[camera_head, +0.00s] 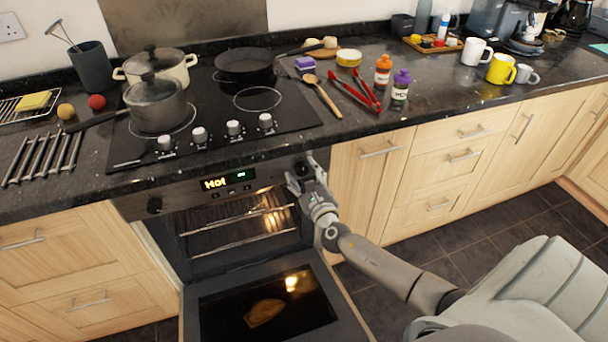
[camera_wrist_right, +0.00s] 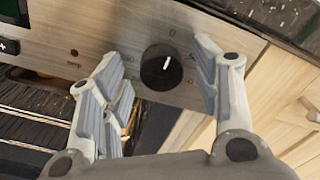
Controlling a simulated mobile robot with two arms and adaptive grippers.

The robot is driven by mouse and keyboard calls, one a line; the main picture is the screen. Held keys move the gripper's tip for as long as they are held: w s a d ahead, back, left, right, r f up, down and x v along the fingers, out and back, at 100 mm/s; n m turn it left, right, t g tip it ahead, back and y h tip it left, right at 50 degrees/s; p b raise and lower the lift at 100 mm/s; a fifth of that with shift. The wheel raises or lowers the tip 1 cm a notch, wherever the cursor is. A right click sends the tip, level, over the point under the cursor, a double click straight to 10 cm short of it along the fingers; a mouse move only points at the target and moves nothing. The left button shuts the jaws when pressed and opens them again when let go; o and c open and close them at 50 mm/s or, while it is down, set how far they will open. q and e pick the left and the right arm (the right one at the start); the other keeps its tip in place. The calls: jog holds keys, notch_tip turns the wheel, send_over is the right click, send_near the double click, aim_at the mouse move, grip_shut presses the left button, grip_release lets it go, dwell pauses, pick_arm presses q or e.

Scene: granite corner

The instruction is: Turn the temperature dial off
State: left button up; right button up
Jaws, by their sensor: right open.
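The temperature dial (camera_wrist_right: 162,67) is a round black knob with a white pointer line on the oven's control panel (camera_wrist_right: 120,25). The pointer leans slightly right of straight up in the right wrist view. My right gripper (camera_wrist_right: 160,80) is open, with one finger on each side of the dial; I cannot tell whether either touches it. The oven display (camera_head: 228,179) glows with "Ho!"-like letters. My left gripper is not in view.
The oven door (camera_head: 350,318) hangs open below the panel. A second black knob (camera_head: 154,205) is at the panel's left end. Hob knobs (camera_head: 234,128), a pot (camera_head: 157,103) and a pan (camera_head: 244,62) are above. Wooden cabinets (camera_head: 368,185) flank the oven.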

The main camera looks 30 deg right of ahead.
jog(key=v, duration=1.2)
dwell(0.5)
